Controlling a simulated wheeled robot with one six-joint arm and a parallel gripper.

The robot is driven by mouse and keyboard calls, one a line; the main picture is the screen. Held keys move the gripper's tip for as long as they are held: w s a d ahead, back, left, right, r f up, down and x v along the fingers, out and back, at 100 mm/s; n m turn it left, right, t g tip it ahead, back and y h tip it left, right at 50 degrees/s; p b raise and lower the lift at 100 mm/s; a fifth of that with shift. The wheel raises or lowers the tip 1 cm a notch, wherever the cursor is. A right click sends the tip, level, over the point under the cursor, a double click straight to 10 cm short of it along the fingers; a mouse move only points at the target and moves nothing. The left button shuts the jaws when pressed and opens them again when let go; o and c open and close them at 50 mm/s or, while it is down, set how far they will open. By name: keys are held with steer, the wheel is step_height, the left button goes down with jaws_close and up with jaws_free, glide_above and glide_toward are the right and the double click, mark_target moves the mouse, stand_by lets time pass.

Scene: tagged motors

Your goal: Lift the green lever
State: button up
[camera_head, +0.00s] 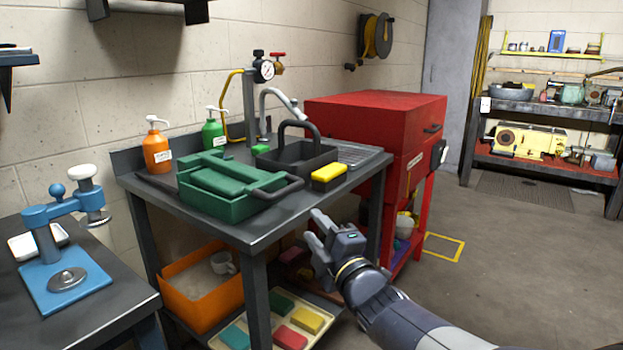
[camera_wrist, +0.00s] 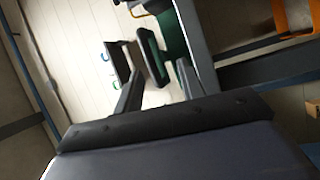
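A small green piece (camera_head: 260,149), which may be the lever, sits at the foot of the faucet (camera_head: 280,103) at the back of the bench. It is too small to make out its shape. My gripper (camera_head: 314,227) is in front of the bench, below and to the right of that piece and well apart from it. Its two fingers are spread with nothing between them. In the wrist view the gripper (camera_wrist: 158,72) also shows spread fingers. I cannot pick out the lever in the wrist view.
A green toolbox (camera_head: 215,200) with a dark handle stands at the bench's front. A black caddy (camera_head: 290,160), a yellow sponge (camera_head: 329,172) and orange (camera_head: 156,152) and green (camera_head: 212,134) pump bottles share the bench. A red cabinet (camera_head: 365,125) stands at right.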

mark_target(291, 192)
steer(key=shift+n+y, duration=0.6)
steer(key=shift+n, duration=0.1)
steer(key=x, duration=0.4)
steer(key=r+x, duration=0.1)
steer(key=x, duration=0.3)
steer(key=r+x, duration=0.1)
steer(key=x, duration=0.3)
steer(key=shift+s, duration=0.3)
steer(key=shift+c, duration=0.4)
steer(key=shift+d, duration=0.1)
jaws_close()
